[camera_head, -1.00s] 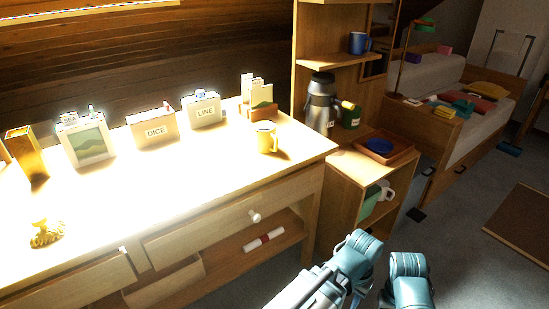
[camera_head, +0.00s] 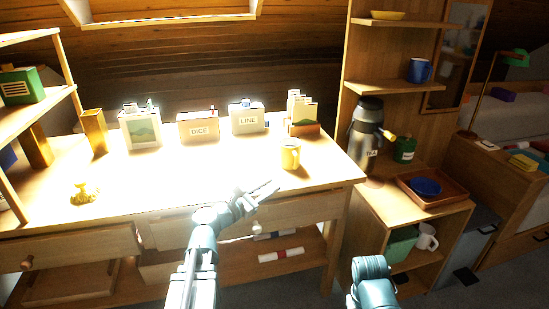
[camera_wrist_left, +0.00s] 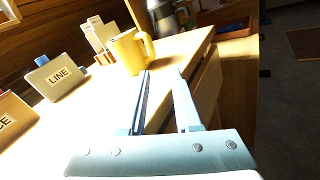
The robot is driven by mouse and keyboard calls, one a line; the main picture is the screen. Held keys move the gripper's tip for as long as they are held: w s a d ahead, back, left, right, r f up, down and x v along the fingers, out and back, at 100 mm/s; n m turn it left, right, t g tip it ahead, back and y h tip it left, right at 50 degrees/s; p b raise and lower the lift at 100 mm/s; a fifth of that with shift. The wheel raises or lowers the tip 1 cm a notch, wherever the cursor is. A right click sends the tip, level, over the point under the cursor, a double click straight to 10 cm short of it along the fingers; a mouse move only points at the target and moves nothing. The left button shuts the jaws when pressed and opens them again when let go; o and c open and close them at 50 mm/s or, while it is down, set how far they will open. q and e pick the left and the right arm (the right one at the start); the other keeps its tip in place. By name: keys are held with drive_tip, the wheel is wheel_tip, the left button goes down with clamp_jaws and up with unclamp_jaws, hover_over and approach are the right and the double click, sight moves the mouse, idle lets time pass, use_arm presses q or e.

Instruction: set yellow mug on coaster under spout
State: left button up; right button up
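The yellow mug (camera_head: 290,155) stands upright on the sunlit desk near its right end. It also shows in the left wrist view (camera_wrist_left: 128,53), with its handle to the right. My left gripper (camera_head: 264,192) is at the desk's front edge, in front of the mug and a little left. Its fingers (camera_wrist_left: 163,75) are apart and empty, just short of the mug. A silver dispenser (camera_head: 366,130) with a yellow spout stands on the shelf unit to the right. A small brownish disc, perhaps the coaster (camera_head: 375,183), lies below it. Only a link of my right arm shows, at the bottom.
Boxes labelled DICE (camera_head: 198,128) and LINE (camera_head: 248,118) and a card holder (camera_head: 303,115) stand behind the mug. A tray with a blue dish (camera_head: 426,187) and a green canister (camera_head: 404,150) are near the dispenser.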

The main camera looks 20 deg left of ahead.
sight(292, 157)
use_arm(q)
drive_tip(key=shift+s+a+r+n+t+y, duration=0.1)
drive_tip(key=shift+a+r+n+t+y, duration=0.15)
drive_tip(key=shift+a, duration=0.2)
drive_tip(key=shift+a+r+n+t+y, duration=0.1)
drive_tip(key=shift+a+n+t, duration=0.05)
drive_tip(key=shift+a+n, duration=0.25)
drive_tip(key=x, duration=1.4)
drive_tip(key=shift+d+f, duration=0.1)
drive_tip(key=shift+f, duration=0.05)
drive_tip(key=shift+s, duration=0.15)
clamp_jaws()
idle(0.4)
